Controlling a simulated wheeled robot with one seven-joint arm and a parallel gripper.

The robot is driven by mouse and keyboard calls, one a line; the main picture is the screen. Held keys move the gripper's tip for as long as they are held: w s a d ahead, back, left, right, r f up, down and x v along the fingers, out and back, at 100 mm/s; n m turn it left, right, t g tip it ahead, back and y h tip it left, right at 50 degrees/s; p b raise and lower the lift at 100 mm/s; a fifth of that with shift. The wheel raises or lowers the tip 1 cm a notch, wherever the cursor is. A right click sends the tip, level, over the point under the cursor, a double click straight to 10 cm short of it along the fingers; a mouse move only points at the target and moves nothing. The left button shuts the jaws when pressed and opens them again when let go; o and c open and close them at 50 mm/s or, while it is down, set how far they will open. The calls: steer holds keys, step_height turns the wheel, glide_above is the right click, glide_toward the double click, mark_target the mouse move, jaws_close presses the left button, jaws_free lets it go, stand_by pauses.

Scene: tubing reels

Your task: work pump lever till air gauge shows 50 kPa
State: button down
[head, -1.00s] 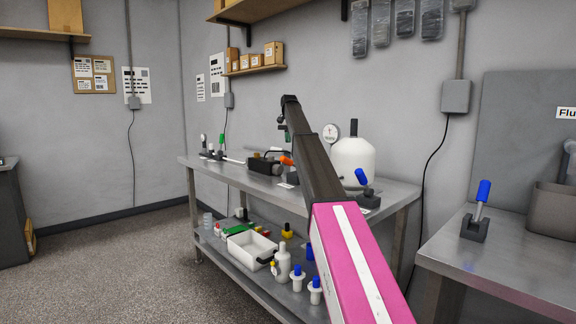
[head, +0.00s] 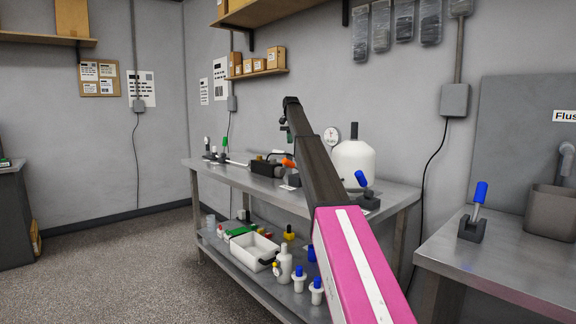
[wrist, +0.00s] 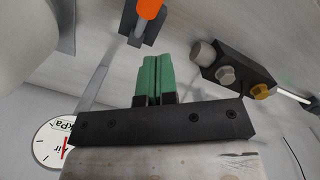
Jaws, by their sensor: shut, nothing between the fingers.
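The air gauge (head: 331,134) is a round white dial on the bench beside a white tank (head: 353,162). In the wrist view the gauge face (wrist: 56,142) is at the lower left, marked "Air" and "kPa", with a red needle; its reading is not legible. A lever with an orange handle (head: 288,163) is on the bench behind my arm. In the wrist view its orange handle (wrist: 149,9) is at the top, ahead of and apart from my fingertips. My gripper (wrist: 157,58) has green fingers, shut and empty.
A black block with knobs (wrist: 236,72) is right of the fingers. A blue-handled lever (head: 362,181) stands at the bench's near end; another (head: 480,192) is on the right bench. A green-handled one (head: 225,144) stands farther back. The lower shelf holds a white bin (head: 254,252) and bottles.

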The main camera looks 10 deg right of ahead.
stand_by(0.5)
steer(key=shift+s+a+f, duration=0.2)
steer(key=shift+s+f, duration=0.05)
steer(key=shift+s, duration=0.3)
steer(key=shift+s+a+f, duration=0.2)
steer(key=shift+s+f, duration=0.05)
steer(key=shift+s, duration=0.3)
steer(key=shift+s+a+f, duration=0.2)
steer(key=shift+s+f, duration=0.05)
steer(key=shift+s, duration=0.3)
steer(key=shift+s+f, duration=0.1)
steer(key=shift+f, duration=0.05)
